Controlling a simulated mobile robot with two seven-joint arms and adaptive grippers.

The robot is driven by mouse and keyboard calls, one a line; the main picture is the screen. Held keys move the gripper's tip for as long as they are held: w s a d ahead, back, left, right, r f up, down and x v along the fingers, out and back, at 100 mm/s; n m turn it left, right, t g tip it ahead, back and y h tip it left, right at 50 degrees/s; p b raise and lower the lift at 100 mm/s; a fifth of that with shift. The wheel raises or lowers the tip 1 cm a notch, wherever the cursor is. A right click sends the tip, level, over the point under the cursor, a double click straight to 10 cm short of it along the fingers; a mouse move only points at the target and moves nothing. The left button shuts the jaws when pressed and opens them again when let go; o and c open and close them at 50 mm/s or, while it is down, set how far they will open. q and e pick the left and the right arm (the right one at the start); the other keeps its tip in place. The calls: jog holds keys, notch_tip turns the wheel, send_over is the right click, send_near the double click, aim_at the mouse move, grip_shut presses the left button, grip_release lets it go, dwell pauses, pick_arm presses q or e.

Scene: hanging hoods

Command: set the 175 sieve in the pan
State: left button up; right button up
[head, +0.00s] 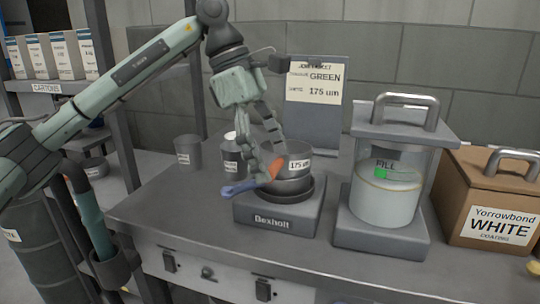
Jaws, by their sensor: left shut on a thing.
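The sieve (298,163), a dark grey ring with a white "175 um" label, is at the pan (292,194) on the "Dexholt" base (280,217). The pan is a dark round rim below it. I cannot tell whether the sieve rests in the pan or is just above it. My left gripper (267,172) points down at the sieve's left side and is shut on it, one finger in front of its wall. A blue piece and an orange piece show at the fingertips. They hide part of the sieve and pan. My right gripper is not in view.
A job ticket (314,83) reading "GREEN" and "175 um" stands behind. Two grey cups (187,150) (232,160) are left of the base. A clear hopper (389,190) with a handled lid and a "WHITE" box (493,210) stand right. The bench front (165,215) is clear.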

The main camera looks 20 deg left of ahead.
pick_arm(q)
jog(key=o, duration=1.6)
jog(key=shift+f, duration=0.25)
jog(key=v, duration=1.2)
jog(key=shift+w+r, duration=0.1)
